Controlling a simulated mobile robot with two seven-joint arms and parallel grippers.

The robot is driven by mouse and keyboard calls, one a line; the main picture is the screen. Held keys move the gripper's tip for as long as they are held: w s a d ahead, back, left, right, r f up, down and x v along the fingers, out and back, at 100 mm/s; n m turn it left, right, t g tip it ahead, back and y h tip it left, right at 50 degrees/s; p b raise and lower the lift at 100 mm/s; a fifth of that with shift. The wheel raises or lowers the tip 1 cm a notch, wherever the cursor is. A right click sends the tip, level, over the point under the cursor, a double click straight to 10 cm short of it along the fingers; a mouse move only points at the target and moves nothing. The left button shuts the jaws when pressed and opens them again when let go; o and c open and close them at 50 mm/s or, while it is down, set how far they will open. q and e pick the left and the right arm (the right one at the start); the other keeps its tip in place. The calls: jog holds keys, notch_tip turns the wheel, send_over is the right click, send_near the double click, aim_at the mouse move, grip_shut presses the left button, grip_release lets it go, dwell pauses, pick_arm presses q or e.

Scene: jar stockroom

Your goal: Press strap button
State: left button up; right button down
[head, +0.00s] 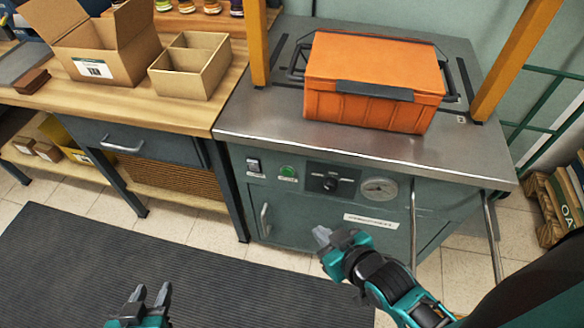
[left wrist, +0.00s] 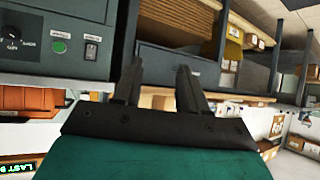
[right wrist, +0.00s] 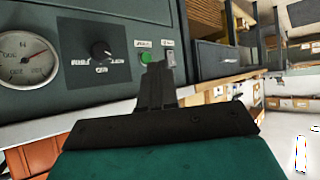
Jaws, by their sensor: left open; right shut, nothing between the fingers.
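The strapping machine's front panel (head: 330,208) carries a round green button (head: 288,171), with a rocker switch (head: 254,165) to its left and a black knob (head: 330,183) to its right. The green button also shows in the left wrist view (left wrist: 59,46) and in the right wrist view (right wrist: 147,57). My right gripper (head: 322,238) is shut and empty, below and right of the button and apart from the panel. In the right wrist view its fingertips (right wrist: 156,66) line up just under the button. My left gripper (head: 150,294) is open and empty, low over the dark mat.
An orange crate (head: 372,72) sits on the machine's steel top (head: 250,120) between yellow posts (head: 515,60). A gauge (head: 379,189) is right of the knob. A wooden bench (head: 130,105) with cardboard boxes stands at left. The floor mat (head: 80,262) is clear.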

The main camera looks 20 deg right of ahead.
aim_at(287, 172)
pick_arm(q)
jog(key=shift+h, duration=0.4)
jog(key=d+f+b, duration=0.1)
jog(key=b, duration=0.2)
jog(key=w+d+f+b, duration=0.1)
jog(key=f+b, duration=0.1)
jog(key=b, duration=0.1)
jog(key=shift+f, duration=0.15)
pick_arm(e)
jog(key=w+a+f+n+t, duration=0.1)
jog(key=w+a+f+n, duration=0.1)
jog(key=w+n, duration=0.3)
jog(key=w+a+f+n+t, duration=0.1)
jog(key=w+a+f+n, duration=0.2)
jog(key=w+n, duration=0.3)
jog(key=shift+a+f+n+h, duration=0.35)
jog(key=shift+a+n, duration=0.5)
jog(key=shift+n, duration=0.15)
jog(key=shift+w, duration=0.1)
jog(key=shift+d, duration=0.1)
pick_arm(q)
jog(key=shift+s+a+p, duration=0.15)
jog(key=shift+a+p, duration=0.15)
pick_arm(e)
jog(key=w+d, duration=0.4)
jog(key=w, duration=0.3)
jog(key=shift+w+d, duration=0.15)
jog(key=shift+d, duration=0.25)
